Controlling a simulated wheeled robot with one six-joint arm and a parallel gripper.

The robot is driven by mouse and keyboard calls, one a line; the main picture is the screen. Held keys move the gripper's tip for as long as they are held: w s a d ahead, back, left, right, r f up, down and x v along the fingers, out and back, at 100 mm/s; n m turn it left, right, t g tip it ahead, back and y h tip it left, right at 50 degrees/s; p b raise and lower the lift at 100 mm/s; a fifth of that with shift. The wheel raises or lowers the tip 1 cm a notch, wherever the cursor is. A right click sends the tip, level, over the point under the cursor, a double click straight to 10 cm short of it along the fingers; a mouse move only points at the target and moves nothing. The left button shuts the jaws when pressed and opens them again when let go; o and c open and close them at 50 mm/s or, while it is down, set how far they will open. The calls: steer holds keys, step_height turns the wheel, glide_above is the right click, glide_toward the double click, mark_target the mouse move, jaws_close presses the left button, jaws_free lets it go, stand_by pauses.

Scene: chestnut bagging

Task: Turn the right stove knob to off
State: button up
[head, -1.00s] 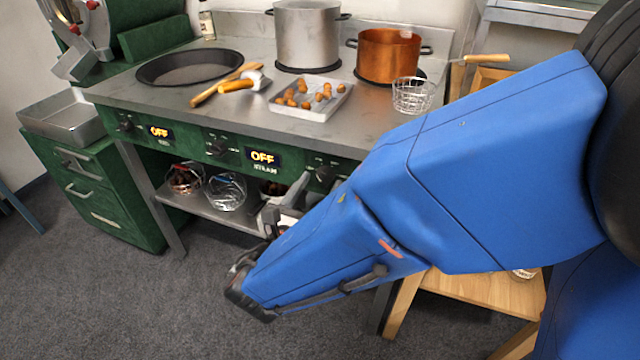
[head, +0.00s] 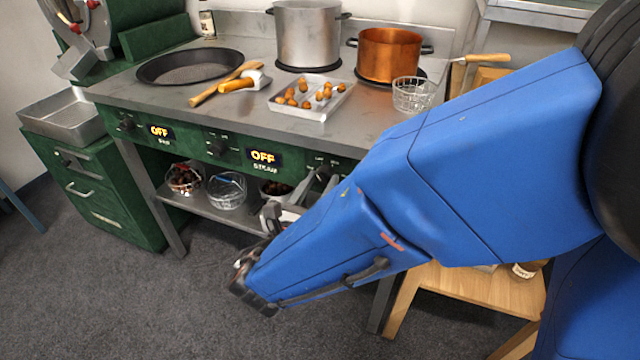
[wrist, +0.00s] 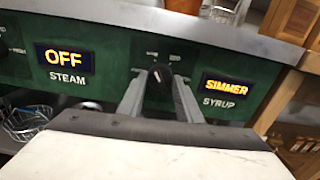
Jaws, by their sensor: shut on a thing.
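The right stove knob (wrist: 158,82) is black and sits on the green front panel in the wrist view, left of a lit display reading SIMMER (wrist: 221,92) above the word SYRUP. My gripper (wrist: 159,88) is shut on this knob, one finger on each side of it. The knob's pale pointer mark faces roughly upward, tilted slightly. In the head view my gripper (head: 312,190) reaches the panel at the right, and my blue arm hides the SYRUP display.
The STEAM display (wrist: 64,58) reads OFF, as does the leftmost display (head: 160,132). Above, the stove top holds a black pan (head: 190,66), a chestnut tray (head: 311,98), a steel pot (head: 307,35) and a copper pot (head: 388,55). A wooden stool (head: 480,300) stands at right.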

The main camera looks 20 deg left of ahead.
steer(key=n, duration=1.1)
stand_by(0.3)
steer(key=shift+n, duration=0.4)
steer(key=o, duration=1)
steer(key=shift+o, duration=0.2)
steer(key=shift+s, duration=0.15)
steer(key=s+a, duration=0.1)
steer(key=s, duration=1.6)
steer(key=shift+a, duration=0.1)
